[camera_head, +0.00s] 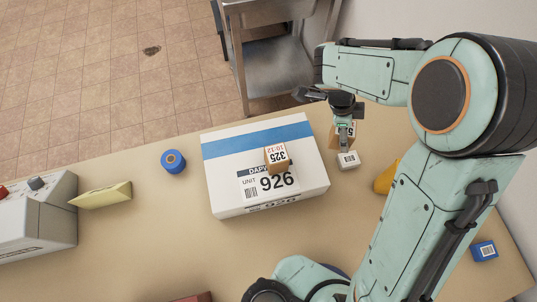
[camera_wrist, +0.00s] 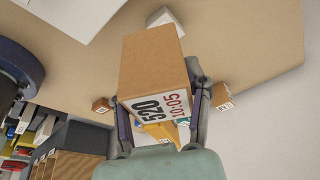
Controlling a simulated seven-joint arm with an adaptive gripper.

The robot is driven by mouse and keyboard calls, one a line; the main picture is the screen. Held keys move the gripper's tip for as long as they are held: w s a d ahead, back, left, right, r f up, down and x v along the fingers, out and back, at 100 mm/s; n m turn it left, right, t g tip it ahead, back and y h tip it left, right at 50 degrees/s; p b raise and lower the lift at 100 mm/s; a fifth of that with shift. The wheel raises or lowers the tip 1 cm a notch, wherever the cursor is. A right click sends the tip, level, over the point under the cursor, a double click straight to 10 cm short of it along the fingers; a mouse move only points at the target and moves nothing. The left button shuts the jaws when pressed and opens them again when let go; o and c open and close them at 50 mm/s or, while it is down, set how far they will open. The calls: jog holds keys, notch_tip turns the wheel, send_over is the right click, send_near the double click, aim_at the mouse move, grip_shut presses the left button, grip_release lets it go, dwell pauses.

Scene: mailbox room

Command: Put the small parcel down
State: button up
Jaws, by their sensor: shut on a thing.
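My gripper (camera_head: 343,122) is above the table's right part, just right of the large white box. It is shut on a small brown parcel (camera_head: 354,130), mostly hidden behind the fingers in the head view. In the wrist view the parcel (camera_wrist: 155,65) fills the space between the two fingers (camera_wrist: 160,100), and its label reads 520 and 10:05. I cannot tell whether its underside touches the table. Another small brown parcel (camera_head: 277,158), marked 325, sits on top of the large white box (camera_head: 222,175).
A small white box (camera_head: 348,160) stands close by the held parcel. A blue roll (camera_head: 173,161), a yellow wedge-shaped thing (camera_head: 100,195) and a grey machine (camera_head: 40,225) are left.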

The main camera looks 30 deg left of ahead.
jog(key=s+a+r+n+t, duration=0.1)
jog(key=s+a+r+n, duration=0.15)
jog(key=s, duration=0.55)
jog(key=s+a+r+n, duration=0.15)
jog(key=s+r, duration=0.25)
jog(key=s, duration=0.4)
jog(key=n, duration=0.2)
send_over(256, 150)
jog(key=s, duration=0.2)
jog(key=shift+y, duration=0.4)
jog(key=x, duration=0.3)
jog(key=a+x, duration=0.1)
jog(key=x, duration=0.1)
jog(key=shift+s+d+f, duration=0.15)
jog(key=shift+s+f, duration=0.1)
jog(key=shift+f, duration=0.25)
jog(key=shift+w+a+f, duration=0.2)
jog(key=shift+a+f, duration=0.1)
jog(key=shift+f, duration=0.1)
jog(key=shift+w+a+f, duration=0.1)
jog(key=shift+f, duration=0.8)
jog(key=shift+w+a+f, duration=0.1)
jog(key=shift+f, duration=0.85)
jog(key=shift+f, duration=0.15)
jog(key=o, duration=1.2)
